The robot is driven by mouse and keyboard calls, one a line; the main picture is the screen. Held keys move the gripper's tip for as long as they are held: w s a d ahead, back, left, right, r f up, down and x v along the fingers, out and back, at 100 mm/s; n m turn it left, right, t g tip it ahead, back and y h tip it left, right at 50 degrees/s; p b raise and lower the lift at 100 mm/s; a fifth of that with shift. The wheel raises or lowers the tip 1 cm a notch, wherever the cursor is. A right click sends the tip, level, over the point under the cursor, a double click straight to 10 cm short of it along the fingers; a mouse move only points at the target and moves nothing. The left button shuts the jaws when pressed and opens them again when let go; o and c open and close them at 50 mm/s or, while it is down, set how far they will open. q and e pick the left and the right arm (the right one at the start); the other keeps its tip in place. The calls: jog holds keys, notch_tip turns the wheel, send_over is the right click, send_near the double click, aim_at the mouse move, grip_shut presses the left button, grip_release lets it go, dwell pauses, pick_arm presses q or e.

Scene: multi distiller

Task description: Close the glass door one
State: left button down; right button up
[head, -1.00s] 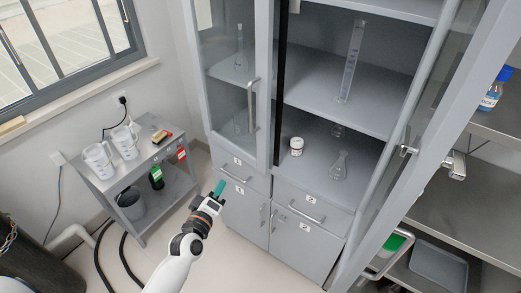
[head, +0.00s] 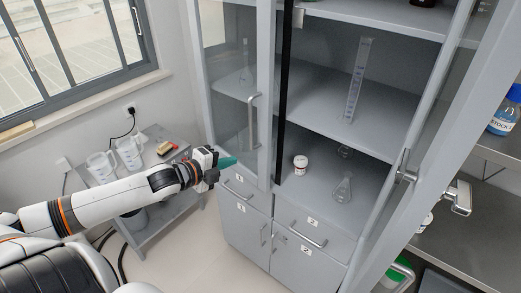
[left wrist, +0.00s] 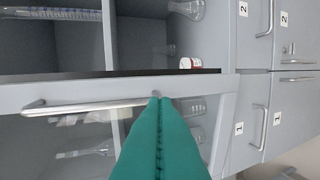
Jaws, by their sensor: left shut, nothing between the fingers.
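The left glass door (head: 226,75), above the drawer labelled 1, has a grey frame and a vertical bar handle (head: 253,122). It looks shut or nearly shut; any small gap is hard to judge. My left gripper (head: 230,162) has green fingers, shut and empty, in front of the door's lower part. In the left wrist view, the fingertips (left wrist: 160,98) overlap the lower end of the handle (left wrist: 95,105); I cannot tell whether they touch. My right gripper is not in view.
The right glass door (head: 430,130) stands swung open toward me. Inside the cabinet are a measuring cylinder (head: 357,80), a small jar (head: 300,165) and a flask (head: 343,188). A small cart (head: 185,205) with beakers stands at left; steel shelves (head: 455,235) are at right.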

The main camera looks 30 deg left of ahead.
pick_arm(q)
jog(key=p, duration=0.3)
send_near(266, 145)
jog(key=x, duration=0.2)
jog(key=f+x, duration=0.1)
jog(key=x, duration=0.2)
jog(key=shift+a, duration=0.1)
jog(key=shift+x, duration=0.8)
jog(key=shift+w, duration=0.15)
jog(key=w+b, duration=0.1)
jog(key=w+d+b, duration=0.1)
jog(key=w, duration=0.1)
jog(key=shift+w+f+b, duration=0.1)
jog(key=shift+w+b, duration=0.1)
jog(key=shift+b, duration=0.15)
jog(key=shift+w+n+y, duration=0.3)
jog(key=shift+w+y, duration=0.1)
jog(key=shift+d+r, duration=0.1)
jog(key=shift+r, duration=0.35)
